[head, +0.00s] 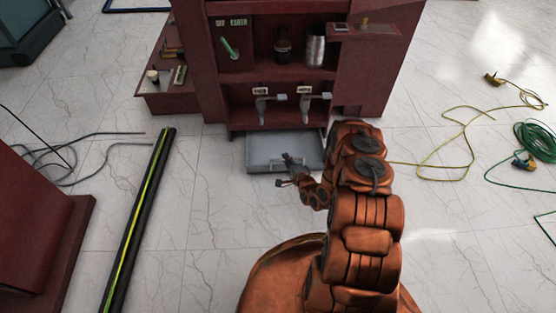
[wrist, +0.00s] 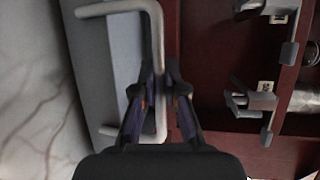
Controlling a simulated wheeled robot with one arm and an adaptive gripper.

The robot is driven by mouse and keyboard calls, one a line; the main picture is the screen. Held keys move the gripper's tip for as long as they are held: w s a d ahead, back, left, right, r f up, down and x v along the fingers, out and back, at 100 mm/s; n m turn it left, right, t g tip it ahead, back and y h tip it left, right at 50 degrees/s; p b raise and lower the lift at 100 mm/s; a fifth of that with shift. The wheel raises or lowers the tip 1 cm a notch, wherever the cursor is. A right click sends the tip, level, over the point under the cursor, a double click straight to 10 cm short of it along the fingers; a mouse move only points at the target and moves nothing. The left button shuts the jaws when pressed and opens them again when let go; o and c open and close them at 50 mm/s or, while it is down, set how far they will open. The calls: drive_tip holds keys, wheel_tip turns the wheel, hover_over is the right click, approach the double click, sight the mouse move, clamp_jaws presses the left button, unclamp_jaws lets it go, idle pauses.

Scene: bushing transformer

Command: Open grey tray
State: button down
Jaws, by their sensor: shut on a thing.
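The grey tray (head: 262,152) sticks out at floor level from the bottom of the dark red cabinet. In the wrist view, its flat grey surface (wrist: 105,60) is on the left, with a pale bent-bar handle (wrist: 156,45) standing off it. My gripper (wrist: 160,92) has its fingers on either side of the handle bar and is shut on it. In the head view, my gripper (head: 290,162) is at the tray's front, right of its middle. The fingers hide part of the handle. How far the tray extends inside the cabinet is hidden.
Two grey levers (head: 262,108) (head: 305,102) hang on the dark red cabinet (head: 209,70) above the tray. A black and yellow-green pole (head: 140,215) lies on the floor at left. Cables (head: 455,150) lie at right. The floor before the tray is clear.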

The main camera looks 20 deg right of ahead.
drive_tip(key=shift+s+d, duration=0.1)
drive_tip(key=shift+s, duration=0.05)
drive_tip(key=c, duration=1.2)
unclamp_jaws()
drive_tip(key=s+r, duration=0.2)
drive_tip(key=s, duration=0.9)
drive_tip(key=shift+s, duration=0.3)
drive_tip(key=shift+d+r, duration=0.1)
drive_tip(key=shift+r, duration=0.1)
